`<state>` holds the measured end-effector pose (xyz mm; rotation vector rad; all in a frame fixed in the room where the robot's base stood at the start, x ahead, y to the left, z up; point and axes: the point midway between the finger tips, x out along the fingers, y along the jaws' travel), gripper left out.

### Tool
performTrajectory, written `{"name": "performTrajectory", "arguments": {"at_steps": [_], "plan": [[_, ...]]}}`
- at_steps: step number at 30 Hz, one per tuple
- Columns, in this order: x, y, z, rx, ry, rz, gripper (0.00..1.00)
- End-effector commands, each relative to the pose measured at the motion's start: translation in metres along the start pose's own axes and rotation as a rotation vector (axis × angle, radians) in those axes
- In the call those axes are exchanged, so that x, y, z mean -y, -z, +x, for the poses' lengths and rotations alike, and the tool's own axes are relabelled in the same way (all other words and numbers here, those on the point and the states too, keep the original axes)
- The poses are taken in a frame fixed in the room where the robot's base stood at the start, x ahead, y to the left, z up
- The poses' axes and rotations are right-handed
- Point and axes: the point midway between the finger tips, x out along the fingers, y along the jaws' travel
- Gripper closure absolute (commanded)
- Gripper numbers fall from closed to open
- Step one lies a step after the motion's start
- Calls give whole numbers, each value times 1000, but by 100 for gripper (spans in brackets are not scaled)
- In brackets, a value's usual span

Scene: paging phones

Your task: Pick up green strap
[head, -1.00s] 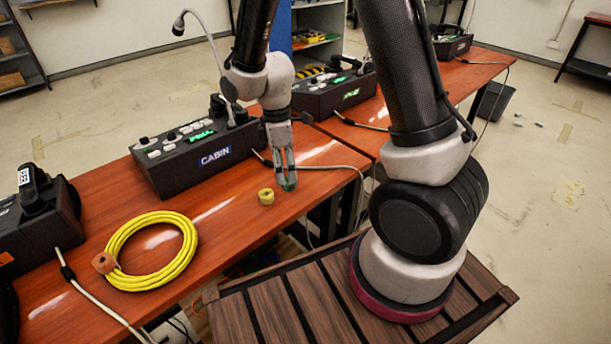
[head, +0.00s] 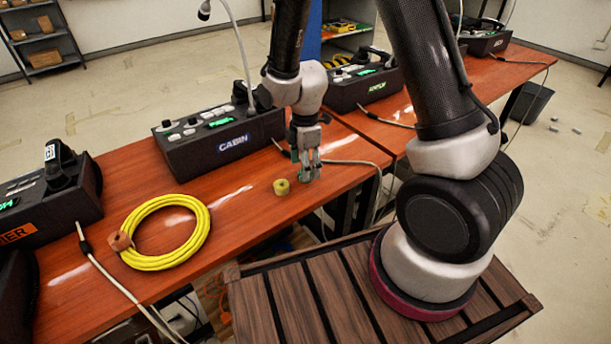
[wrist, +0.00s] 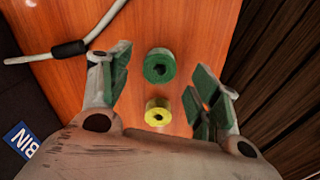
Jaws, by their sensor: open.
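The green strap (wrist: 159,65) is a small roll with a dark centre hole, lying on the orange-brown table in the wrist view. In the head view it cannot be told apart from my gripper's green finger pads. My gripper (wrist: 163,82) is open and empty, pointing down, with one finger to each side of the roll in the picture. In the head view, my gripper (head: 307,175) is over the table near its front edge. A yellow roll (wrist: 158,112) lies close to the green one, nearer my palm; it also shows in the head view (head: 281,187), left of my fingers.
A black console marked CABIN (head: 219,142) stands behind and left of my gripper. A coiled yellow cable (head: 196,246) lies on the table's left part. A pale cord (wrist: 92,38) crosses the table nearby. The table (head: 240,215) is bare around the rolls.

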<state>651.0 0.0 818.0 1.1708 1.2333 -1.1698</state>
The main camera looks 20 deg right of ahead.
Motion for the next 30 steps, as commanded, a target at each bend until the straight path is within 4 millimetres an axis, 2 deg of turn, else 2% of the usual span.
{"name": "performTrajectory", "arguments": {"at_steps": [1, 5, 13, 19, 30], "plan": [[2, -2, 9, 2, 5, 1, 38], [1, -1, 24, 1, 2, 0, 38], [0, -1, 26, 0, 0, 0, 38], [0, -1, 26, 0, 0, 0, 74], [0, -1, 25, 0, 0, 0, 75]]}}
